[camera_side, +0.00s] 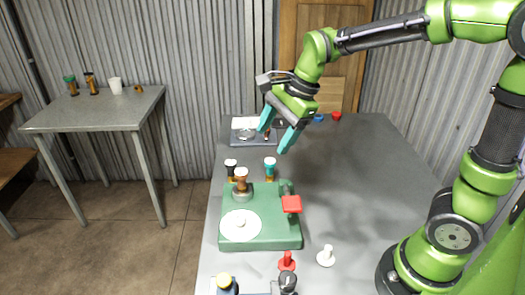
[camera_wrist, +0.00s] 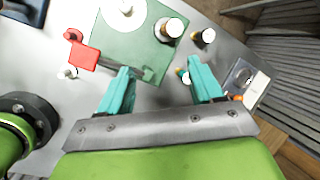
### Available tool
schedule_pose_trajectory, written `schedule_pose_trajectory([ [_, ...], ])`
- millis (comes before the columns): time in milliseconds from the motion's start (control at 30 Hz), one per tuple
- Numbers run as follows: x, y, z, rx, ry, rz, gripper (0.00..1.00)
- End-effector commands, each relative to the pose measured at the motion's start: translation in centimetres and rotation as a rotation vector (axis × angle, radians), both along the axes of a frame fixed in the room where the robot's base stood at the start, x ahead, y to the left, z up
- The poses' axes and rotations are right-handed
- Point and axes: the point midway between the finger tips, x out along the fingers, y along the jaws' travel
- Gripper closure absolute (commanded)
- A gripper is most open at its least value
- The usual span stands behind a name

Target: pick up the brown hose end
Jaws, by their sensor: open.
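A hose end with a brown top (camera_side: 241,176) stands upright in a grey socket on the green base (camera_side: 270,238); it also shows in the wrist view (camera_wrist: 170,28). A black-topped hose end (camera_side: 231,168) and a teal-topped one (camera_side: 270,165) stand just behind the base. My gripper (camera_side: 277,130) is open and empty, above and behind these hose ends, its teal fingers pointing down. In the wrist view the brown-topped hose end is beyond the fingertips (camera_wrist: 159,68), apart from them.
A red block (camera_side: 291,204) sits on the base's right side, beside a white disc (camera_side: 240,225). A red piece (camera_side: 287,261) and a white piece (camera_side: 326,256) stand in front. A grey tray (camera_side: 254,135) lies behind. The table's right side is mostly clear.

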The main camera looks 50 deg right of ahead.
Motion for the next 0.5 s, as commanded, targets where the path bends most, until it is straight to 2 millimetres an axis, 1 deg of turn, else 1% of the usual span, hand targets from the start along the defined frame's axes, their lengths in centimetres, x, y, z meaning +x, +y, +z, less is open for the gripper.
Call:
schedule_pose_trajectory([
  [33,1.0,0.0,-0.2,0.039,0.039,-0.120,0.34],
  [100,2.0,-0.1,-0.1,0.098,0.085,-0.296,0.34],
  [233,3.0,-0.2,0.7,0.190,0.137,-0.557,0.34],
  [333,3.0,-0.1,1.1,0.237,0.164,-0.681,0.34],
  [433,3.0,-0.1,0.9,0.259,0.184,-0.744,0.34],
  [500,3.1,0.0,0.4,0.263,0.190,-0.761,0.34],
])
